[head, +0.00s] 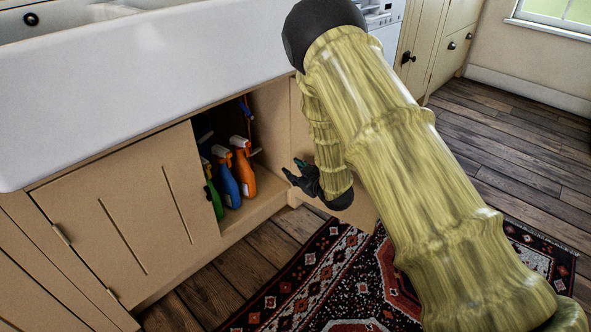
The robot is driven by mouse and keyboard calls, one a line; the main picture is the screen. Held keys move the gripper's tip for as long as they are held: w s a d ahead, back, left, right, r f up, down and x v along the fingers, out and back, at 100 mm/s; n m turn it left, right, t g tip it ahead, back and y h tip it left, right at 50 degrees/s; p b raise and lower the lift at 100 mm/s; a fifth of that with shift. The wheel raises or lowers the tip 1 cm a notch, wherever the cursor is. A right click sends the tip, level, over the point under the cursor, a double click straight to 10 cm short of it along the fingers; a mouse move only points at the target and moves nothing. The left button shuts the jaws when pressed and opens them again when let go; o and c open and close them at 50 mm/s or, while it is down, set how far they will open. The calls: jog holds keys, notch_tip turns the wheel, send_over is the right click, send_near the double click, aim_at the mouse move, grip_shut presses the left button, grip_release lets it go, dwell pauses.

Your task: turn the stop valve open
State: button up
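A small blue piece on a dark reddish upright pipe (247,110) shows in the shadow at the back of the open cupboard under the sink. It may be the stop valve's handle, but it is too small and dark to tell how it is turned. My gripper (290,168) is in front of the cupboard opening, to the right of the spray bottles and below the blue piece. Its dark fingers point left and look spread, with nothing between them. It is apart from the pipe.
Spray bottles stand on the cupboard floor: orange (244,170), blue (227,180) and green (213,190). A cupboard door (130,215) covers the left side. The white sink (140,85) overhangs above. A patterned rug (330,280) lies on the wooden floor.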

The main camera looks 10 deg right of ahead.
jog(key=s+d+f+m+g+h+p, duration=0.1)
jog(key=s+d+f+m+g+h, duration=0.15)
jog(key=s+f, duration=0.4)
jog(key=s+d+f+m+g+h+p, duration=0.1)
jog(key=s+d+f, duration=0.25)
jog(key=s, duration=0.65)
jog(key=s+d+f+m+g+h+p, duration=0.1)
jog(key=s+d+f+m+g+p, duration=0.15)
jog(key=s+f, duration=0.45)
jog(key=s+d+m+g+h+p, duration=0.25)
jog(key=s+g, duration=0.45)
jog(key=s, duration=2.4)
notch_tip(320, 180, up, 38)
jog(key=s+p, duration=0.1)
jog(key=p, duration=3.6)
jog(key=shift+m+y+p, duration=0.35)
jog(key=shift+y+p, duration=0.05)
